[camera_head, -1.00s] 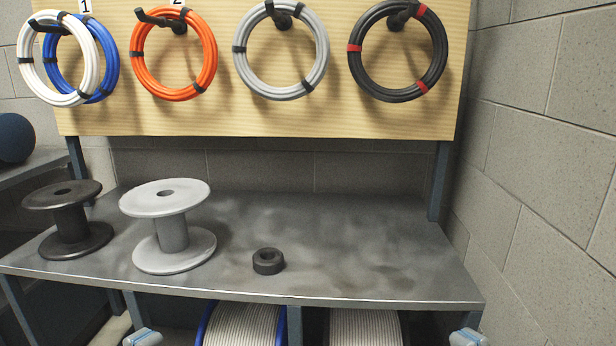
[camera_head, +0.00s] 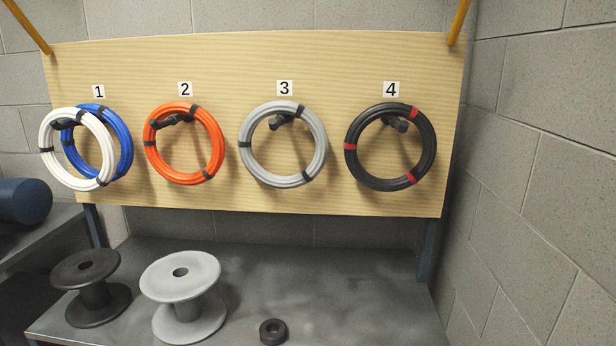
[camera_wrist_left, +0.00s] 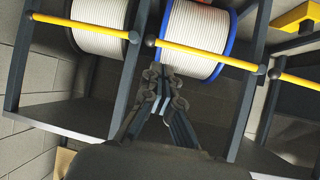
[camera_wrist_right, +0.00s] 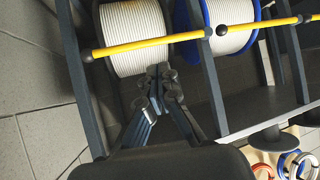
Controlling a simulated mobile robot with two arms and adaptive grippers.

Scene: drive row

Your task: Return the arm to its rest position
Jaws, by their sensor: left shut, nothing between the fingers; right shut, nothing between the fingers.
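My left gripper (camera_wrist_left: 163,85) shows in the left wrist view, shut and empty, in front of the shelf with cable drums. My right gripper (camera_wrist_right: 160,78) shows in the right wrist view, shut and empty, in front of a white cable drum (camera_wrist_right: 132,25). Neither gripper shows in the head view now. In the head view, white (camera_head: 46,150) and blue (camera_head: 128,150) coils hang together on peg 1. An orange coil (camera_head: 216,140) hangs on peg 2, a grey coil (camera_head: 321,150) on peg 3 and a black coil (camera_head: 431,150) on peg 4.
A bench (camera_head: 340,290) below the board (camera_head: 260,75) carries a black spool (camera_head: 87,268), a grey spool (camera_head: 182,275) and a black tape roll (camera_head: 273,332). Yellow bars (camera_wrist_left: 200,45) cross the drums below. A block wall (camera_head: 545,180) stands close at right.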

